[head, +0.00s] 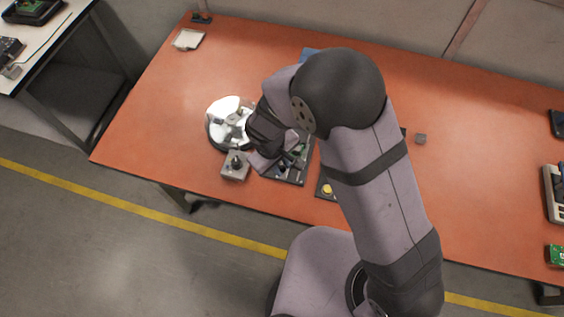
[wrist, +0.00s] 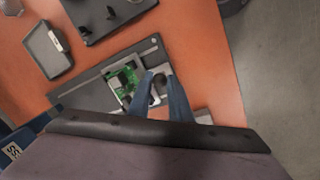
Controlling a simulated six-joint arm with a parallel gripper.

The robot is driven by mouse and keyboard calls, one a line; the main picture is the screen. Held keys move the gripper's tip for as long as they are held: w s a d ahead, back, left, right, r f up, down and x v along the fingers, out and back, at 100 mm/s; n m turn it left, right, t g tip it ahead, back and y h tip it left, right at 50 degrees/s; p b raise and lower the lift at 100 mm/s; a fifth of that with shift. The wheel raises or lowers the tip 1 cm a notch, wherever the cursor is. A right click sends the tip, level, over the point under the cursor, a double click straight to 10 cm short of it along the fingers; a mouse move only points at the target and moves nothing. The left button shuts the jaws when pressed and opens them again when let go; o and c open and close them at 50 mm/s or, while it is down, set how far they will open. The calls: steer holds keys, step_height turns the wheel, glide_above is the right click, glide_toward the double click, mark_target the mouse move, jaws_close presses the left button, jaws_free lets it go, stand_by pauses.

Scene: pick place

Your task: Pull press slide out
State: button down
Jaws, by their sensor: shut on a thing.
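The press slide is a dark grey railed plate (wrist: 88,92) with a green circuit board (wrist: 122,80) on it. The plate also shows in the head view (head: 296,178), partly hidden by my arm. My gripper (wrist: 158,92) has its two blue-grey fingers closed around a small dark and silver part, which looks like the slide's handle, at the board's side. In the head view my gripper (head: 277,163) is low over the plate, largely covered by my wrist.
A round white dish (head: 222,106) and a grey box with a black knob (head: 235,172) stand close on the left. A dark plate with a yellow button (head: 327,189) lies right. The table's right half is mostly clear.

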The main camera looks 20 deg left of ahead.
steer(key=shift+s, duration=0.15)
steer(key=c, duration=1.6)
jaws_free()
steer(key=shift+s, duration=0.15)
steer(key=shift+s+a+r+b, duration=0.15)
steer(key=shift+s+r+b, duration=0.05)
steer(key=shift+r, duration=1)
steer(key=shift+s+a+r+b, duration=0.1)
steer(key=shift+s+r+b, duration=0.1)
steer(key=shift+r, duration=1.05)
steer(key=shift+s+a+r+b, duration=0.15)
steer(key=shift+r+b, duration=0.05)
steer(key=shift+r, duration=1)
